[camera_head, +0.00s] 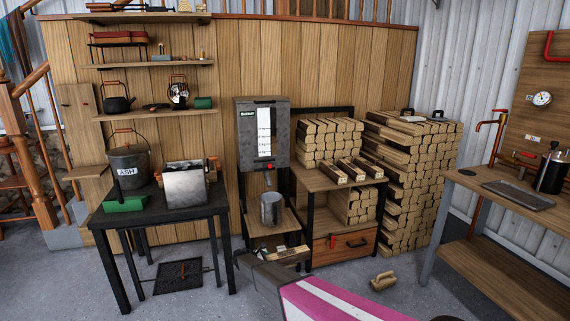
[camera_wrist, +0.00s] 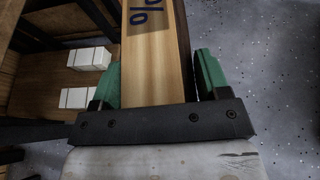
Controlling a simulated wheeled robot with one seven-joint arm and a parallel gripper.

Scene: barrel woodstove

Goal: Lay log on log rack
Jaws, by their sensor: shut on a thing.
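My gripper (camera_wrist: 158,82) has green fingertips on both sides of a pale wooden log (camera_wrist: 155,65) with dark "%" lettering on it. It is shut on this log, which runs up out of the wrist view. In the head view my arm comes in from the bottom edge, and the fingers cannot be made out there. A black-framed wooden rack (camera_head: 312,225) stands against the back wall. Split logs (camera_head: 330,140) are stacked on its top, and three separate logs (camera_head: 350,172) lie in front of that stack. More logs (camera_head: 361,206) fill a compartment below.
A large log stack (camera_head: 405,180) stands right of the rack. Small logs (camera_head: 383,280) lie on the floor in front. A bucket (camera_head: 270,208) stands on a shelf at the rack's left. White blocks (camera_wrist: 93,58) sit on a wooden shelf left of my gripper. A workbench (camera_head: 520,205) stands right.

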